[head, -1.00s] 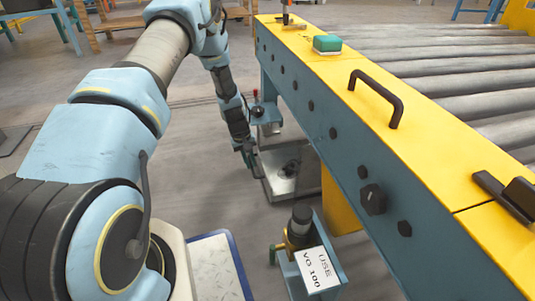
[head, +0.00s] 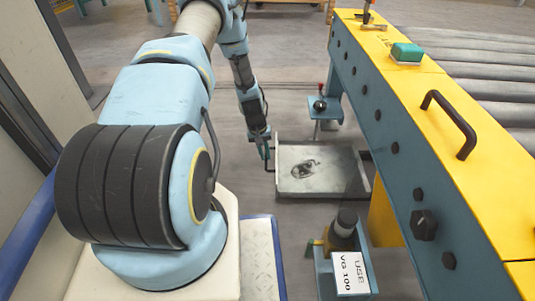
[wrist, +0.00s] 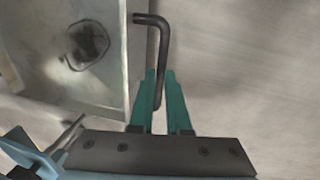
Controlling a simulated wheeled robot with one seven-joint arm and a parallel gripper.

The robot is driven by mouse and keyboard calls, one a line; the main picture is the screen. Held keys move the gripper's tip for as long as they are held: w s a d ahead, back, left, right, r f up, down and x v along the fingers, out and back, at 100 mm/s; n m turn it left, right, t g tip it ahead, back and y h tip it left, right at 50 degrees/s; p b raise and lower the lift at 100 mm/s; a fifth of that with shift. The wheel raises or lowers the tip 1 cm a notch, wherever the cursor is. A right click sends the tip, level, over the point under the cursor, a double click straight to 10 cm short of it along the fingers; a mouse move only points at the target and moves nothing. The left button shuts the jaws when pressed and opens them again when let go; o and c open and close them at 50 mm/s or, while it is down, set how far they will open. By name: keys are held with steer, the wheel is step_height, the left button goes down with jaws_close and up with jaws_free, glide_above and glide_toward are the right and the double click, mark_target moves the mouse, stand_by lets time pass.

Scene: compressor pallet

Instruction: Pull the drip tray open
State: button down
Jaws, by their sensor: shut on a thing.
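The drip tray (head: 340,178) is a shallow grey metal tray with a dark stain on its floor. In the head view it lies low beside the conveyor, standing well out from under it, its right edge near the conveyor's side. It also shows at the upper left of the wrist view (wrist: 110,105). Its dark bent handle (wrist: 152,20) sticks out from the tray's outer side. My gripper (wrist: 157,78) has its green fingers closed around the handle's long bar. In the head view my gripper (head: 266,150) is at the tray's left edge, its fingers hard to make out.
The blue and yellow roller conveyor (head: 375,85) runs along the right, with a black handle (head: 462,125) and a green button box (head: 406,53) on top. Floor left of the tray is clear.

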steer(key=c, duration=0.9)
jaws_free()
steer(key=shift+r, duration=0.1)
steer(key=r+p, duration=0.1)
steer(key=r, duration=0.2)
steer(key=a+r+p, duration=0.1)
steer(key=r, duration=0.3)
steer(key=a+r+p, duration=0.1)
steer(key=r+p, duration=0.1)
steer(key=r, duration=0.1)
steer(key=shift+w+r, duration=0.1)
steer(key=shift+r, duration=0.1)
steer(key=shift+r, duration=0.1)
